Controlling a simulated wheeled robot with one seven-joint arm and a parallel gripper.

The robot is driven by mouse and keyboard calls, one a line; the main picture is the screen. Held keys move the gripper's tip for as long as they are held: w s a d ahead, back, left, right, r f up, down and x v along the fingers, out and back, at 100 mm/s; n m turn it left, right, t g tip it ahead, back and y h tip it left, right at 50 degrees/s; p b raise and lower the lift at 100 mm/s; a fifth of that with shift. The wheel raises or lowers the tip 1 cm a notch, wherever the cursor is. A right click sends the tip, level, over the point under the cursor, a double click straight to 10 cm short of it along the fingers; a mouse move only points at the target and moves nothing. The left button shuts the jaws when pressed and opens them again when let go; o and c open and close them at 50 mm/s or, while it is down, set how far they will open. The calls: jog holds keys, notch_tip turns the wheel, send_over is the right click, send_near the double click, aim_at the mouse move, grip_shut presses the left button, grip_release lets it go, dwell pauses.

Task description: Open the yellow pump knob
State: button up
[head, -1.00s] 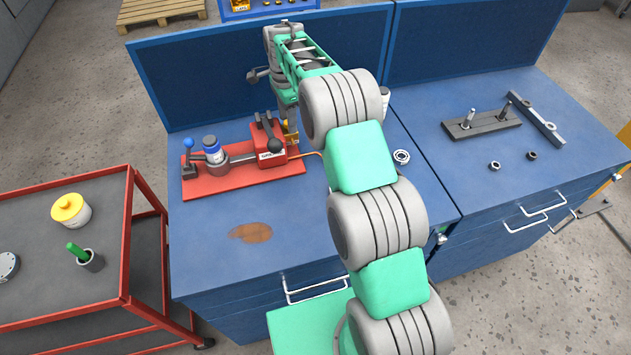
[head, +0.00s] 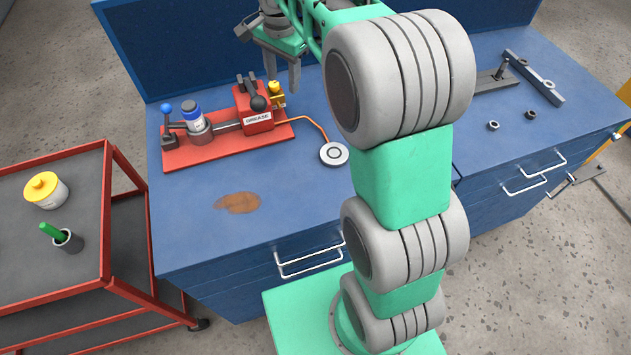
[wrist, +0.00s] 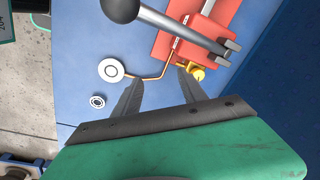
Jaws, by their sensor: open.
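The yellow pump knob (head: 276,92) is a small brass-yellow fitting at the right side of the red grease pump (head: 255,108). It also shows in the wrist view (wrist: 198,74), just right of the right fingertip. My gripper (head: 283,84) is open and empty, pointing down above the knob in the head view. In the wrist view my gripper (wrist: 159,76) has its fingers spread, with the thin orange hose between the tips. The knob appears outside the gap, and I cannot tell whether the right finger touches it.
An orange hose runs from the pump to a round white fitting (head: 334,154). The pump's long lever with a black ball (wrist: 118,8) crosses near the fingers in the wrist view. A blue-knobbed lever (head: 167,118) stands left. The bench front (head: 200,235) is largely clear.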

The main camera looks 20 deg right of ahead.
jog(key=s+f+n+b, duration=0.2)
jog(key=s+f+n, duration=0.1)
jog(key=s, duration=0.4)
jog(key=s+f+n+t+b, duration=0.1)
jog(key=s+f+n+b, duration=0.1)
jog(key=s+f, duration=0.3)
jog(key=s+f+n+b, duration=0.3)
jog(key=s+f+n, duration=0.1)
jog(key=s, duration=0.4)
jog(key=shift+s+d+f+n+t, duration=0.15)
jog(key=shift+s+d+n+t, duration=0.15)
jog(key=shift+s+n+t, duration=0.15)
